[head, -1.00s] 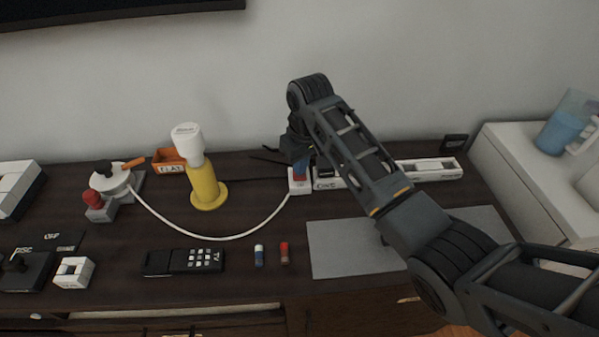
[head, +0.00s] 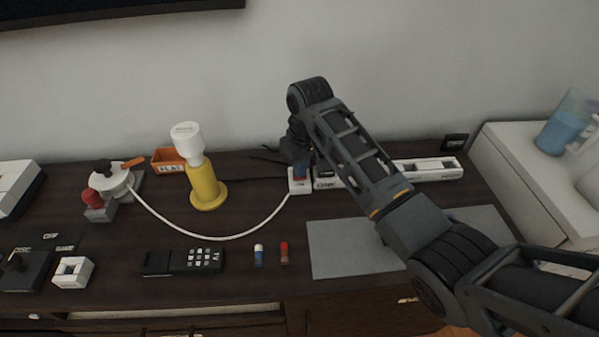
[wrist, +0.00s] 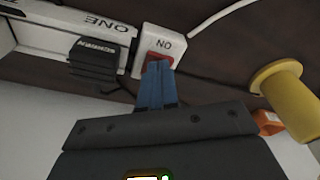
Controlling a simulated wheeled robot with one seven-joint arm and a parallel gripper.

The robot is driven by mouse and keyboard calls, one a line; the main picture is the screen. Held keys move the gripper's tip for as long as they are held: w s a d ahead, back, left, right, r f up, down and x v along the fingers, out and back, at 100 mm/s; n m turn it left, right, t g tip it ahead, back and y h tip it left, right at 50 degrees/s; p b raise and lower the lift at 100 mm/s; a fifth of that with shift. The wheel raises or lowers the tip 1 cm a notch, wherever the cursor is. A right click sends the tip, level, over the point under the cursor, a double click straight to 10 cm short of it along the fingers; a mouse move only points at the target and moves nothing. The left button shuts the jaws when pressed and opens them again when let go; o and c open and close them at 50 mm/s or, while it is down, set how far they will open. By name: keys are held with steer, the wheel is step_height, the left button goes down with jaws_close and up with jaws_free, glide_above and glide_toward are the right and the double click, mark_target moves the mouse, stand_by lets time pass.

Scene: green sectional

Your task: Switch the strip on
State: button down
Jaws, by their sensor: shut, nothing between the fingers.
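The white power strip (head: 428,170) lies along the back of the dark cabinet top, partly hidden behind my arm. Its left end carries a red switch (wrist: 152,57) marked "ON" in the wrist view. My gripper (wrist: 157,68) is shut and empty, with its blue fingertips at the red switch, covering part of it. They look to be touching it, but the contact is hard to tell. In the head view my gripper (head: 301,172) points down over the strip's left end. A black plug (wrist: 94,62) sits in the strip beside the switch.
A yellow stand with a white top (head: 204,185) is left of the strip. A white cord (head: 215,237) curves across the cabinet. A remote (head: 183,261), two batteries (head: 259,254) and a grey mat (head: 345,248) lie in front.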

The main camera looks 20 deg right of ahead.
steer(key=shift+f, duration=0.4)
steer(key=shift+r, duration=0.15)
step_height(320, 180, up, 7)
steer(key=p, duration=0.7)
stand_by(0.7)
